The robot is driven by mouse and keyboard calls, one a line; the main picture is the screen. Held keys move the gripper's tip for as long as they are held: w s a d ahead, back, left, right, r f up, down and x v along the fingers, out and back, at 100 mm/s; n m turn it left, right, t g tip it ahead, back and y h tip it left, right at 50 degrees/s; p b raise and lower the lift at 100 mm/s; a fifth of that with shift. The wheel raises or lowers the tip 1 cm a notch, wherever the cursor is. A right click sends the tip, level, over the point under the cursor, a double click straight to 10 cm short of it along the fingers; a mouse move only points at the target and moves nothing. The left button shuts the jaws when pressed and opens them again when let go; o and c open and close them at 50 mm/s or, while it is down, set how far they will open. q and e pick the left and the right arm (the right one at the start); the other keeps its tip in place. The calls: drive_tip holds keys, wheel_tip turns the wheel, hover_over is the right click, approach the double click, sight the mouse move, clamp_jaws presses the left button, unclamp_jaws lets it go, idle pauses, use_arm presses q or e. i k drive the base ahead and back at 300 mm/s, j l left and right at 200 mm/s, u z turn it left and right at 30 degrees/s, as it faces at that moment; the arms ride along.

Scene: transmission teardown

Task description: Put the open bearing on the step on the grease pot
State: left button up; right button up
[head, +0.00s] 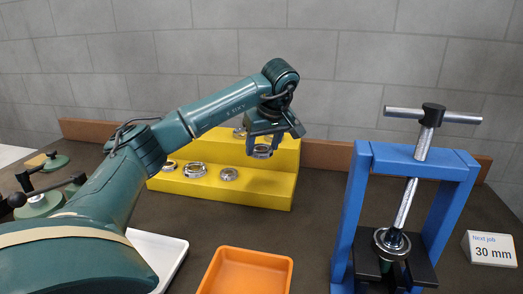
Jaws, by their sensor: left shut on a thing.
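My left gripper (263,146) is over the right part of the yellow step (222,192), fingers pointing down. It is shut on a metal ring-shaped bearing (262,153). I cannot tell whether this bearing is open or shielded, or whether it touches the step. Other bearings sit on the step: one on the upper level (239,132) and several on the lower level, including one at the front (229,174). Green pot-like items stand at the far left, one of them (40,204) partly behind my left arm; I cannot tell which is the grease pot. My right gripper is out of view.
A blue press (361,205) with a T-handle screw stands at the right, a metal part (391,244) under its screw. An orange tray (247,271) and a white tray (171,250) lie in front. A "30 mm" card (490,249) stands at the far right.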

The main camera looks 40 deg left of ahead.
sight(37, 197)
drive_tip(key=k, duration=0.9)
